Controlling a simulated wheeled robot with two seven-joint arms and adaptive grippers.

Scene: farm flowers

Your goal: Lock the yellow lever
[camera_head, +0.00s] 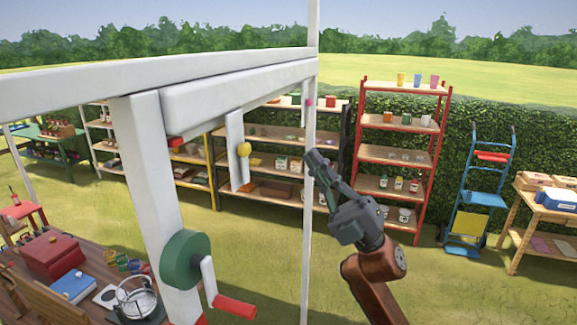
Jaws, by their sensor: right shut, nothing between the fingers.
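The yellow lever shows as a small round yellow knob (244,150) on a white upright plate (236,165), which hangs below the white beam (240,84). My right gripper (317,160) is shut and empty. In the picture it is to the right of the yellow knob, at nearly the same height, and apart from it. Its fingers point up and to the left, over the thin white post (308,210). My left gripper is out of view.
A thick white post (150,170) carries a green crank wheel (185,259) with a red handle (235,306). A wooden table with a red box (53,256) is at lower left. Shelves, a blue hand truck (477,190) and a hedge stand behind. Grass lies open at lower right.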

